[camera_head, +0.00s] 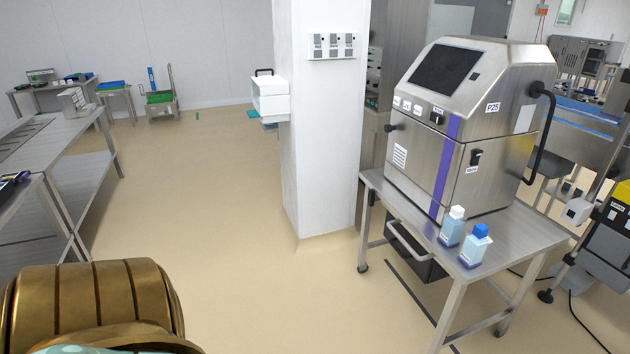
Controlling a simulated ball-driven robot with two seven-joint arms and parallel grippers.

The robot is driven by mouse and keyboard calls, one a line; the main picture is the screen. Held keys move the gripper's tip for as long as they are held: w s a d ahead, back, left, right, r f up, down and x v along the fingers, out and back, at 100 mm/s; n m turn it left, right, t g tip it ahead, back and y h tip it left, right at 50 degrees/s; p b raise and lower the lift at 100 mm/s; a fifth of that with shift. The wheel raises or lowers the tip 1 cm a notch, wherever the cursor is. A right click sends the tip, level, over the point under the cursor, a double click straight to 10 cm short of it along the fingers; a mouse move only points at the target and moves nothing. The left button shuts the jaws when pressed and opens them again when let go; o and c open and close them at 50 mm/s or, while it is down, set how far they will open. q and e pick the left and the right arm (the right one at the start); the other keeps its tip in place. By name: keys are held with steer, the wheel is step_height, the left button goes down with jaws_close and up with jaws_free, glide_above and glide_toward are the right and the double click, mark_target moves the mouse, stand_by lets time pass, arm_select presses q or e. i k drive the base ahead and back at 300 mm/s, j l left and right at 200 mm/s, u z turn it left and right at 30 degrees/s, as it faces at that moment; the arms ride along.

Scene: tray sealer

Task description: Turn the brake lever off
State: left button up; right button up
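A steel tray sealer (416,155) labelled P25 stands on a steel table (520,240) at the right. It has a dark screen, a purple stripe and a small black rotary switch (436,116) under the screen. A black lever-like switch (475,157) sits on its right-hand front panel, with a small label below that is too small to read. A black knob (391,128) sticks out at its left, and a bent black handle (542,130) is on its right side. I cannot tell which part is the brake lever. Neither gripper is in view.
Two bottles (451,226) (474,246) stand at the table's front. A white pillar (322,130) with a white box (270,97) stands left of the machine. A long steel table (60,140) lines the left. Open floor (220,240) lies between. A cable (585,325) lies at far right.

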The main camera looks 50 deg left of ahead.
mark_target(373, 198)
steer(key=i+j+u, duration=0.2)
steer(key=u, duration=0.3)
steer(key=i+u, duration=0.7)
steer(key=u, duration=0.25)
